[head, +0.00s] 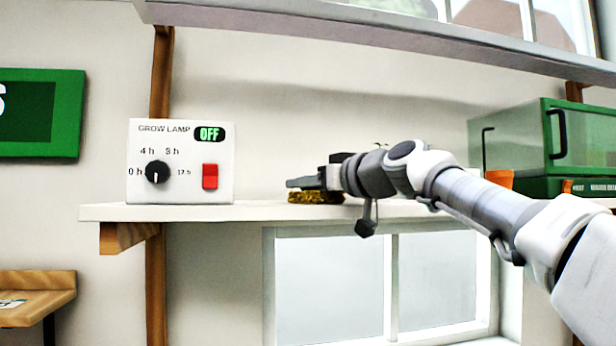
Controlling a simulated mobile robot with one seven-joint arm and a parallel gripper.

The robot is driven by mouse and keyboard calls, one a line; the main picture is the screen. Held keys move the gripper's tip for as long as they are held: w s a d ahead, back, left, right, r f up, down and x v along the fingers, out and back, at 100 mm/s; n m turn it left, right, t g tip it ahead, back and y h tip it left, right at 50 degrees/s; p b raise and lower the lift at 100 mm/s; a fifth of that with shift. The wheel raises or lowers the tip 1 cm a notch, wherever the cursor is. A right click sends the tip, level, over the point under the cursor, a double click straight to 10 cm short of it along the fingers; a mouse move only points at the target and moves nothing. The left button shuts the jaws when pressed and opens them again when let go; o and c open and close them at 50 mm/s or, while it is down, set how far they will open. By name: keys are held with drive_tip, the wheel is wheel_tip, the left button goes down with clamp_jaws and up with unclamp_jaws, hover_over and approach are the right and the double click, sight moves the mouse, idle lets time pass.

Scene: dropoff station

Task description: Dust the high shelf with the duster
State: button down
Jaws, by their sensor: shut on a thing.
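A white shelf board (260,211) on wooden brackets runs across the middle of the head view. My gripper (305,182) reaches in from the right, low over this shelf and pointing left. It is shut. A fuzzy yellow-brown thing, which looks like the duster head (313,197), is directly below the fingers, at the shelf's top surface. The duster's handle is not clearly visible, and the grip on it is hidden by the fingers and wrist. A second, higher board (380,32) crosses the top of the view, seen from below.
A white grow lamp box (181,160) with a dial, red switch and OFF display stands left of my gripper. A green glass-sided case (545,150) stands at the right, behind my arm. An orange item (499,179) is beside it. Bare shelf lies between box and gripper.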

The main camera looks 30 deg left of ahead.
drive_tip(key=shift+w+f, duration=0.1)
drive_tip(key=shift+s+d+f+b, duration=0.1)
drive_tip(key=shift+s+d+b, duration=0.4)
drive_tip(key=shift+b, duration=0.5)
drive_tip(key=shift+s+d+b, duration=0.4)
drive_tip(key=shift+s+b, duration=0.2)
drive_tip(key=shift+w+a+r+p, duration=0.25)
drive_tip(key=shift+w+p, duration=0.05)
drive_tip(key=shift+p, duration=0.15)
drive_tip(key=shift+w+a+f, duration=0.1)
drive_tip(key=shift+w+a, duration=0.15)
wheel_tip(320, 180, up, 4)
drive_tip(key=p, duration=0.4)
